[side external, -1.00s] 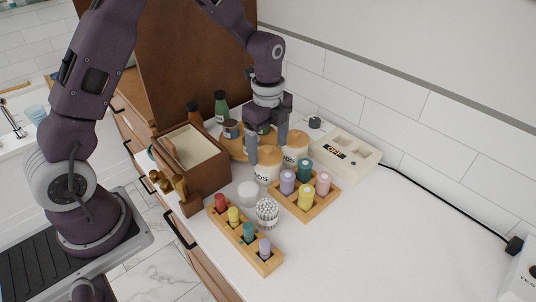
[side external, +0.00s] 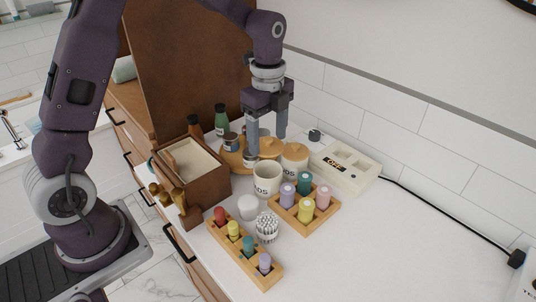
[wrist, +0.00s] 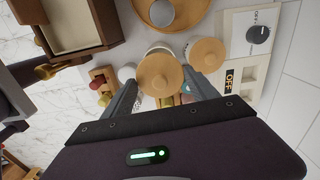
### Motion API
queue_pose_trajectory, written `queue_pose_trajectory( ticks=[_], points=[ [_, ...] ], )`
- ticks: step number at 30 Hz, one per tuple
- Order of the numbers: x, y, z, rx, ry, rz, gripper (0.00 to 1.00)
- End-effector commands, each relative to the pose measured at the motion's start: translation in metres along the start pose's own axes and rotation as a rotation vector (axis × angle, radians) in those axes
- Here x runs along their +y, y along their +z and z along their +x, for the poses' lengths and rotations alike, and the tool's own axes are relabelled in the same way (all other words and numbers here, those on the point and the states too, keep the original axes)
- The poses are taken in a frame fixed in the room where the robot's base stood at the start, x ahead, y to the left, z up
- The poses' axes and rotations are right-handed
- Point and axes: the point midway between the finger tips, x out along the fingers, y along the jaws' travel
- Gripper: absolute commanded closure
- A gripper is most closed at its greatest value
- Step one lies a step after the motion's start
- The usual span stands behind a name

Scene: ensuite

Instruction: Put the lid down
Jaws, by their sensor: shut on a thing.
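My gripper (side external: 268,145) is shut on a round wooden lid (side external: 271,150) and holds it above the counter, clear of the open jar. In the wrist view the lid (wrist: 160,74) shows between my two fingers (wrist: 160,92). The white jar with dark lettering (side external: 267,179) stands upright and open, below and in front of the lid. A second similar jar (side external: 295,158) stands to the right with its own wooden lid on; that lid (wrist: 207,54) also shows in the wrist view.
A wooden tray of coloured bottles (side external: 303,212), a cup of cotton swabs (side external: 267,228) and a narrow bottle rack (side external: 243,249) stand in front. A brown box (side external: 195,170) is at left, a round wooden tray (side external: 232,158) behind. The counter (side external: 400,240) is clear at right.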

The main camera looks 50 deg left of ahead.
Motion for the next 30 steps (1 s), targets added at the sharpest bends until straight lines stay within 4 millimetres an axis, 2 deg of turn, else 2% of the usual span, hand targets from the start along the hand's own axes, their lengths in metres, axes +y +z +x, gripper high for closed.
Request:
queue_pose_trajectory(
  ticks=[3,6,9,11,14,18,22,25,28,30],
  points=[
    [-0.001,0.000,-0.022,0.000,-0.003,0.000,0.71],
    [0.000,0.000,-0.031,0.000,0.000,0.001,0.71],
    [0.002,-0.007,-0.030,-0.001,0.002,0.028,0.71],
    [0.006,-0.019,-0.025,-0.003,0.005,0.075,0.71],
    [0.016,-0.050,-0.013,-0.006,0.007,0.208,0.71],
    [0.042,-0.102,0.009,-0.010,0.008,0.451,0.71],
    [0.073,-0.146,0.026,-0.006,0.005,0.675,0.71],
    [0.090,-0.166,0.035,-0.003,0.003,0.788,0.71],
    [0.099,-0.174,0.046,0.000,0.005,0.838,0.71],
    [0.101,-0.175,0.063,0.000,0.007,0.846,0.71]
  ],
)
